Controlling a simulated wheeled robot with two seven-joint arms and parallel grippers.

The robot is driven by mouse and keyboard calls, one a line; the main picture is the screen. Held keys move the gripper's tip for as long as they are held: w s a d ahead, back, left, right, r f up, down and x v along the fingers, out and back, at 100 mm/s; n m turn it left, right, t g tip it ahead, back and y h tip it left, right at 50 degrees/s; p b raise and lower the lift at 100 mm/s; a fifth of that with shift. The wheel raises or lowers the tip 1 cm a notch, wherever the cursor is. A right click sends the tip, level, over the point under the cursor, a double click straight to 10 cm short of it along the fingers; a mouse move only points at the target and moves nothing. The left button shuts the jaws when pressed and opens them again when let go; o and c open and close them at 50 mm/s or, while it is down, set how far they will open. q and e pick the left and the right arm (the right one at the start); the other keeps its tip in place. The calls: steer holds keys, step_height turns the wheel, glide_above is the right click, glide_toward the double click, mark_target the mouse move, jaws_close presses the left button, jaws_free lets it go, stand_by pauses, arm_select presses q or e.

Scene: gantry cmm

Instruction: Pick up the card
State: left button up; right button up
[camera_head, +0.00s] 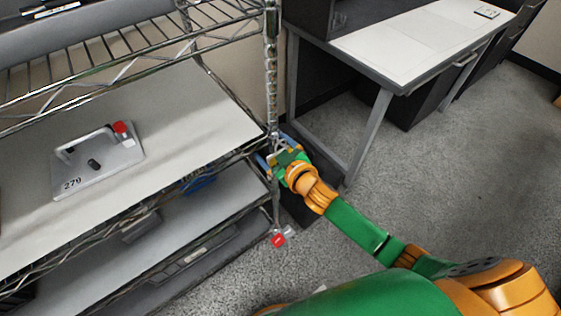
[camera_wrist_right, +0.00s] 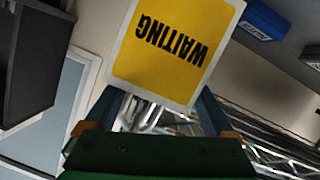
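The card (camera_wrist_right: 172,45) is yellow with a white border and the word WAITING, upside down in the right wrist view. It is tilted, and its top is cut off by the frame. My right gripper (camera_wrist_right: 157,105) is open, its two dark fingers wide apart around the card's lower edge. I cannot tell whether either finger touches it. In the head view my right gripper (camera_head: 277,156) is beside the wire rack's upright post, and I cannot make out the card there. My left gripper is not in view.
The wire rack (camera_head: 271,75) has shelves holding a grey plate marked 279 (camera_head: 98,163) with a handle. A red-tipped item (camera_head: 279,239) is low by the post. A white-topped desk (camera_head: 410,45) stands behind. Grey floor (camera_head: 440,170) is clear at right.

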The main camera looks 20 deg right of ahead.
steer(key=c, duration=0.5)
